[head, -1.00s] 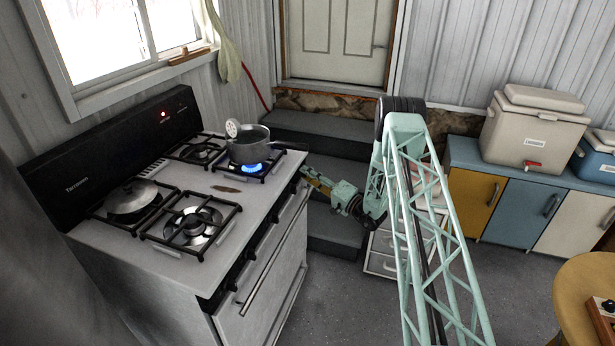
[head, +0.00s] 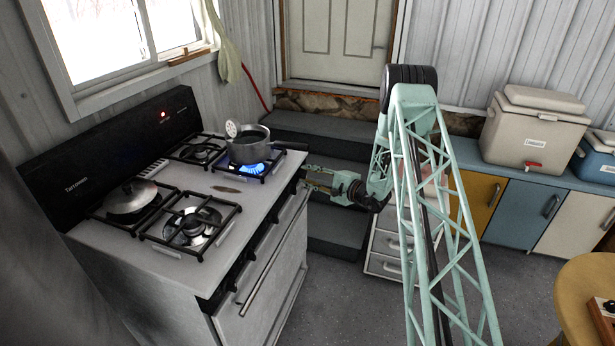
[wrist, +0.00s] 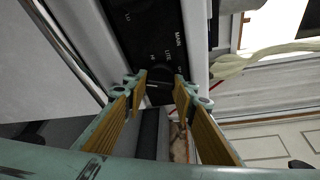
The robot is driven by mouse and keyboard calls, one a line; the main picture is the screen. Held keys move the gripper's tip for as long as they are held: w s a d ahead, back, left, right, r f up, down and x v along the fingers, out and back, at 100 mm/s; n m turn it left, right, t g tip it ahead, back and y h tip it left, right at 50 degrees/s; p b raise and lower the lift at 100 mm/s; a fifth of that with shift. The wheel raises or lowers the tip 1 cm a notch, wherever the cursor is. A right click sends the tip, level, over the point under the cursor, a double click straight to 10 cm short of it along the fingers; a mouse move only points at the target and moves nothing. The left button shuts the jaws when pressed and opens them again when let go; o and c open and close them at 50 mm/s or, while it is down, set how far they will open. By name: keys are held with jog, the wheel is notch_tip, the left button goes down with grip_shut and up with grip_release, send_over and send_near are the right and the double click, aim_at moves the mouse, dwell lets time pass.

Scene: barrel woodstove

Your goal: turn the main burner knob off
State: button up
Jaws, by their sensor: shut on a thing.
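The main burner knob (wrist: 159,92) is a dark round knob on the black control panel (wrist: 150,32), beside the printed word MAIN in the wrist view. My gripper (wrist: 161,90) has its two wood-coloured fingers on either side of the knob and is shut on it. In the head view my gripper (head: 312,180) is at the stove's front right corner, and the knob is hidden there. The stove (head: 180,235) stands at the left.
Dark steps (head: 335,230) lie behind my gripper, with white drawers (head: 385,245) to the right. The stove's oven handle (head: 275,255) runs along its front.

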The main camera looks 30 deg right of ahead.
jog(key=shift+r+m+g, duration=0.1)
jog(key=shift+m+g, duration=0.7)
jog(key=shift+m, duration=0.7)
jog(key=shift+d+m+g+y+p, duration=0.1)
jog(key=shift+m+g+y+p, duration=0.1)
jog(key=shift+m+g+y, duration=0.4)
jog(key=shift+m+g+y+p, duration=0.1)
jog(key=shift+m+g+p, duration=0.15)
jog(key=shift+m, duration=0.65)
jog(key=shift+w+m+g+y+p, duration=0.1)
jog(key=shift+m+g+y+p, duration=0.55)
jog(key=shift+m, duration=0.75)
jog(key=shift+m+g+y, duration=0.75)
jog(key=shift+m+g, duration=0.15)
jog(key=shift+m, duration=0.6)
jog(key=shift+m+g+y, duration=0.4)
jog(key=shift+m+y, duration=0.3)
jog(key=shift+m, duration=0.4)
jog(key=m+y+b, duration=0.1)
jog(key=m, duration=0.1)
jog(key=shift+w+d+m+g, duration=0.1)
jog(key=shift+m+g, duration=0.2)
jog(key=m+y+b, duration=0.2)
jog(key=m+b, duration=0.1)
jog(key=shift+f+m, duration=0.25)
jog(key=shift+m, duration=0.05)
jog(key=shift+m+y+b, duration=0.8)
jog(key=shift+m+b, duration=0.5)
jog(key=shift+m, duration=0.1)
jog(key=shift+r, duration=0.15)
